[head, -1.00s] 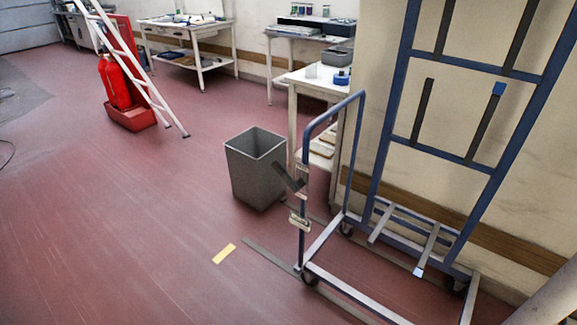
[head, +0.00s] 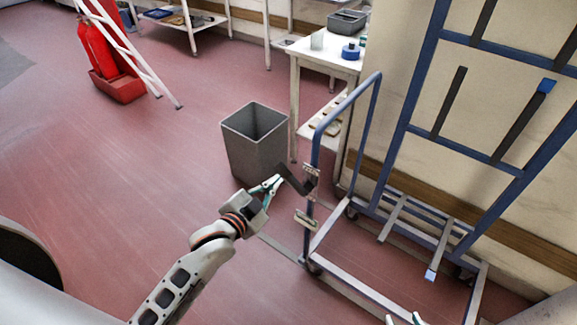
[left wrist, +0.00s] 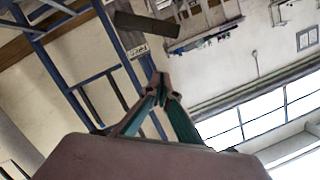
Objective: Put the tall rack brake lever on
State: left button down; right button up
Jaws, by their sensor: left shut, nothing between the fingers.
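The tall blue rack trolley (head: 316,150) stands at the right of the head view. Its brake lever (head: 293,179), a dark flat bar, slants up and left from the plate on the near upright. The lever also shows in the left wrist view (left wrist: 147,23), beyond the fingertips. My left gripper (head: 277,179) is shut and empty, with its tips close beside the lever in the head view. I cannot tell whether they touch. It also shows shut in the left wrist view (left wrist: 161,82). Only the tips of my right gripper (head: 402,319) show at the bottom edge, apart.
A grey bin (head: 256,150) stands on the floor just behind my left gripper. A white table (head: 325,62) stands by the wall behind the rack. A red extinguisher stand (head: 118,88) and a white ladder are far left.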

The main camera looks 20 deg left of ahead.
pick_arm(q)
send_over(283, 171)
jog(key=s+d, duration=0.3)
jog(key=f, duration=0.2)
jog(key=a+f, duration=0.1)
jog(key=f, duration=0.1)
jog(key=shift+w+a+f+b, duration=0.3)
jog(key=shift+a, duration=0.1)
jog(key=shift+w+a+f, duration=0.1)
jog(key=shift+a+f, duration=0.1)
jog(key=shift+f, duration=0.1)
pick_arm(e)
jog(key=shift+w+a+r, duration=0.1)
jog(key=shift+a+r, duration=0.05)
jog(key=shift+a, duration=0.2)
pick_arm(q)
jog(key=shift+w, duration=0.1)
